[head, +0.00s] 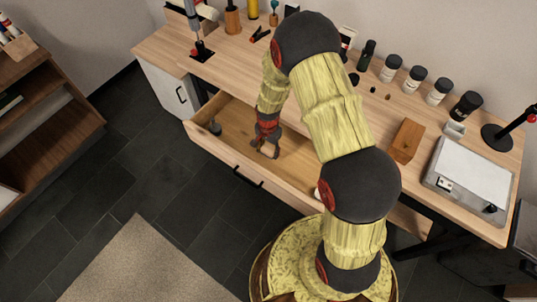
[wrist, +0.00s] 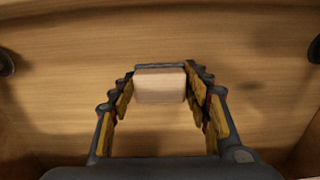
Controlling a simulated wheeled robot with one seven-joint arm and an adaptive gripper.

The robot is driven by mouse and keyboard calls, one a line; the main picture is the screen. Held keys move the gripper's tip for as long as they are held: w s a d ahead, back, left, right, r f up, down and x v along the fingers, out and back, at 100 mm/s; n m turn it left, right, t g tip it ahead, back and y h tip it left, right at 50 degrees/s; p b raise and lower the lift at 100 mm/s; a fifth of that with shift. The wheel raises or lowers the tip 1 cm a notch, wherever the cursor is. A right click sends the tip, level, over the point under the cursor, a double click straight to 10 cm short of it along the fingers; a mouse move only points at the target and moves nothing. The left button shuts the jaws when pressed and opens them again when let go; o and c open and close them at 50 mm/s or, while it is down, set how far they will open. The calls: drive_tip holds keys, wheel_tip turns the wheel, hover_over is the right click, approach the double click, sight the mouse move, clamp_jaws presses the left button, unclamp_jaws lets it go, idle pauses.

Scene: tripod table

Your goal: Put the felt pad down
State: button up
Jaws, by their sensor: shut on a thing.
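The felt pad (wrist: 160,86) is a small pale pinkish-tan block in the wrist view, between the two fingers of my gripper (wrist: 160,90). My gripper is shut on it. In the head view my gripper (head: 266,149) reaches down into the open wooden drawer (head: 225,157), and the pale pad (head: 270,149) shows at its fingertips. The drawer floor (wrist: 70,95) lies behind the pad in the wrist view. I cannot tell whether the pad touches the floor.
A small grey item (head: 215,128) sits at the drawer's left end. A rounded dark item (wrist: 315,48) shows at the wrist view's right edge. The drawer floor around my gripper is bare. Above, the bench top (head: 375,110) holds several dark jars, a wooden block (head: 407,140) and a grey device (head: 470,172).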

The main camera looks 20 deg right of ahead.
sight(268, 154)
drive_tip(key=shift+f+b, duration=0.45)
drive_tip(key=shift+f, duration=0.95)
drive_tip(key=shift+f, duration=0.1)
drive_tip(key=o, duration=1.2)
drive_tip(key=shift+s, duration=0.1)
